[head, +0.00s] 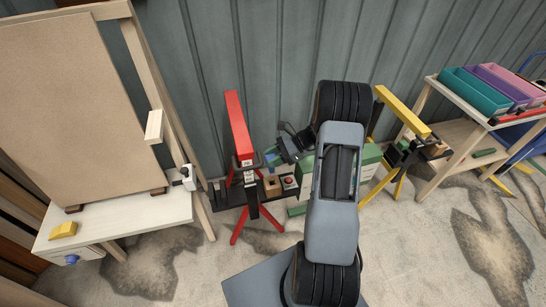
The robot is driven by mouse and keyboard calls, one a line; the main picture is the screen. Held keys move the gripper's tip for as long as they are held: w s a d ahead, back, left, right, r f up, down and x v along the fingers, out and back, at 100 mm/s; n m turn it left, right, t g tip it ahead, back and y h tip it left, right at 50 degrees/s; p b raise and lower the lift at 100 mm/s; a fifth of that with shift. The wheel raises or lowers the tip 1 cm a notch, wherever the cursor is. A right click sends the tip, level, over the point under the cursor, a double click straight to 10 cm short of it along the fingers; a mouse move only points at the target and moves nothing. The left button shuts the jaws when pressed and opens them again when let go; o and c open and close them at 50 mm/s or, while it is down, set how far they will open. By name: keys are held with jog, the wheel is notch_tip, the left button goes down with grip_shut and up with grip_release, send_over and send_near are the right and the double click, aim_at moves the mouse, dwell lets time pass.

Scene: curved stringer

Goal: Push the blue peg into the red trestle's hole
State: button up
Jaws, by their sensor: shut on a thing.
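The red trestle (238,125) stands left of centre in front of the metal wall, its red beam running away from me and its red legs splayed on the floor. A dark fitting with a small pale label sits at the near end of its beam. I cannot make out the hole. My gripper (275,156) is just right of this near end, shut on a small blue thing, which I take for the blue peg (270,157). Most of the peg is hidden by the jaws. I cannot tell whether it touches the trestle.
A yellow trestle (402,112) stands right of my arm. A white table (120,222) with a leaning board is at left. Coloured bins (475,92) are far right.

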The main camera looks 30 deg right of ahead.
aim_at(274, 177)
jog(key=shift+d+r, duration=0.1)
jog(key=shift+d+f+b, duration=0.1)
jog(key=shift+f+b, duration=0.55)
jog(key=shift+f, duration=0.45)
jog(key=shift+f+b, duration=1.15)
jog(key=shift+f, duration=0.75)
jog(key=shift+f+b, duration=1.75)
jog(key=shift+f, duration=1.35)
jog(key=o, duration=1)
jog(key=p+v, duration=0.1)
jog(key=v, duration=1.1)
jog(key=shift+s, duration=0.1)
